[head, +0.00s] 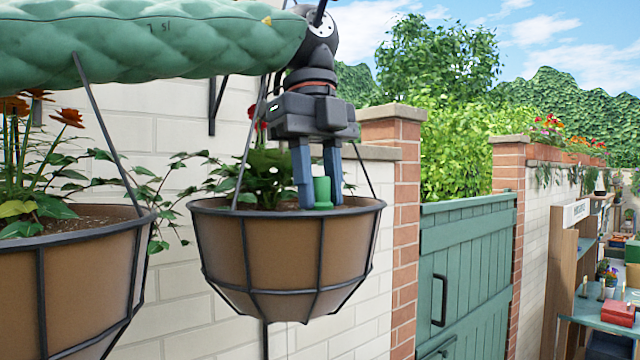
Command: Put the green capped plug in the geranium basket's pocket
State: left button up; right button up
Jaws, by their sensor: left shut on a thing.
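A hanging basket (285,248) with a brown liner and dark wire frame holds a leafy plant with a red bloom (252,112), likely the geranium. My left gripper (321,190) points down over the right part of this basket. Its blue fingers are shut on the green capped plug (322,192), which is upright at soil level just inside the front rim. My right gripper is not in view.
A second hanging basket (75,270) with orange flowers stands at the left. My padded green arm spans the top left. Dark hanger rods rise from both baskets. A white block wall (190,335) is behind, with a green gate (465,270) and a work table (590,312) farther right.

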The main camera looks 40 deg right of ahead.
pick_arm(q)
jog(key=o, duration=0.8)
jog(key=shift+s, duration=0.1)
jog(key=shift+o, duration=1.1)
jog(key=shift+d, duration=0.1)
jog(key=shift+r+p, duration=0.75)
jog(key=shift+p, duration=0.15)
jog(key=shift+b, duration=0.65)
jog(key=r+b, duration=0.1)
jog(key=r, duration=0.2)
jog(key=w+r+b, duration=0.1)
jog(key=r, duration=0.1)
jog(key=shift+r+b, duration=0.25)
jog(key=shift+b, duration=0.1)
jog(key=shift+r, duration=0.65)
jog(key=shift+w+r, duration=0.1)
jog(key=shift+r, duration=0.05)
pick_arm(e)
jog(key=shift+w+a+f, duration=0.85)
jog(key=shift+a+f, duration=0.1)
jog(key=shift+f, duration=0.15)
